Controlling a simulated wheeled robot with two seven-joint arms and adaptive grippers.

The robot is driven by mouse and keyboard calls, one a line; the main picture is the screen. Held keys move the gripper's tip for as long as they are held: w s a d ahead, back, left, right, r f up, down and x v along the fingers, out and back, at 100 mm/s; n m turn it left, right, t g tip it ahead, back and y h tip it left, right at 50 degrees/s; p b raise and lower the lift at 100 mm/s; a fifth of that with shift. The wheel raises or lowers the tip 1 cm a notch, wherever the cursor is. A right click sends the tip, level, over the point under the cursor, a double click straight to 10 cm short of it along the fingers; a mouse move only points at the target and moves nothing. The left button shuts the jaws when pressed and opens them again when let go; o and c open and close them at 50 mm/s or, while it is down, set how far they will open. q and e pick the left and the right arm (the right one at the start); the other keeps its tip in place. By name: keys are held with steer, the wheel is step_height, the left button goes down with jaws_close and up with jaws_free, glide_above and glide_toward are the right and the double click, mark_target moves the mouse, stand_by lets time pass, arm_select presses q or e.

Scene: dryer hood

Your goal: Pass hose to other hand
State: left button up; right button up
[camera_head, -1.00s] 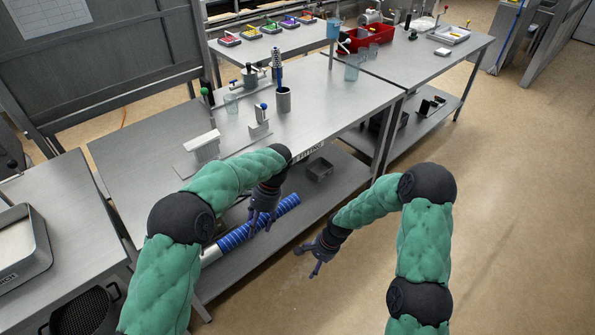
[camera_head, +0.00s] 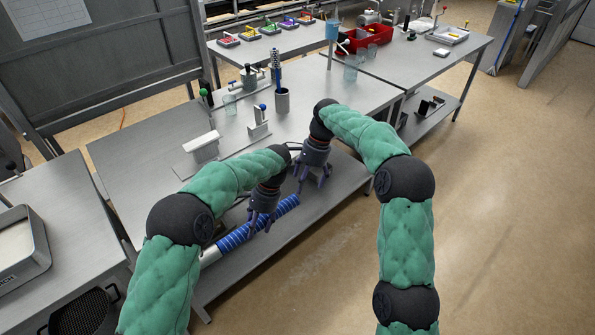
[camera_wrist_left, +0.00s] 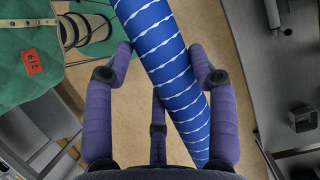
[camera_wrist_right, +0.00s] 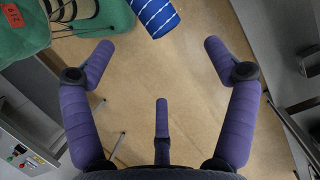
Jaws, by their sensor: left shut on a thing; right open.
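The hose is a blue ribbed tube with white rings (camera_head: 235,236) and a pale, silvery lower-left end. It slants up to the right in the head view, in front of the steel table. My left gripper (camera_head: 264,216) is shut on it near its middle; the left wrist view shows the hose (camera_wrist_left: 172,60) between the purple fingers. My right gripper (camera_head: 313,180) is open and empty, just above and beyond the hose's upper right end. In the right wrist view the hose's free end (camera_wrist_right: 155,15) shows at the top, apart from the open fingers (camera_wrist_right: 160,75).
The steel table (camera_head: 190,130) behind carries a small white press (camera_head: 201,146), a stand (camera_head: 258,124) and a steel cup (camera_head: 282,100). Its lower shelf (camera_head: 338,185) is close to my grippers and holds a small box (camera_wrist_left: 303,118). Open floor lies to the right.

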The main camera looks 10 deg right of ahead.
steer(key=n, duration=0.1)
glide_toward(287, 203)
steer(key=shift+g+y, duration=0.3)
steer(key=shift+g, duration=0.1)
steer(key=x, duration=1)
steer(key=shift+w+d+f, duration=0.2)
steer(key=shift+w, duration=0.2)
steer(key=shift+n, duration=0.3)
steer(key=c, duration=1.4)
arm_select(q)
steer(key=o, duration=1.2)
arm_select(e)
steer(key=shift+r, duration=0.1)
steer(key=shift+c, duration=1)
arm_select(q)
steer(key=o, duration=0.4)
arm_select(e)
jaws_close()
